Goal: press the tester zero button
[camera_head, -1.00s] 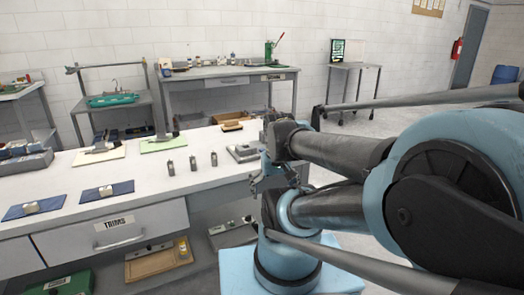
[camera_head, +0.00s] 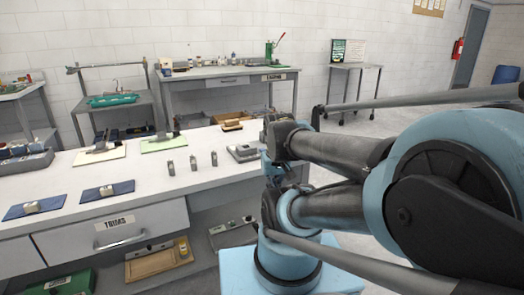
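A small grey box-shaped device (camera_head: 242,153) sits near the right end of the white bench top; it may be the tester. Its zero button is too small to make out. My gripper (camera_head: 272,172) is near the bench's right edge, just right of the device, largely hidden by my own arm links. Its fingers do not show clearly, so I cannot tell whether they are open or shut, or whether they touch the device.
Several small grey upright pieces (camera_head: 192,162) stand left of the device. Blue mats (camera_head: 107,191) with metal parts lie at the front left. A brown-topped block (camera_head: 232,126) is behind the device. The bench top (camera_head: 160,187) is clear in front of the upright pieces.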

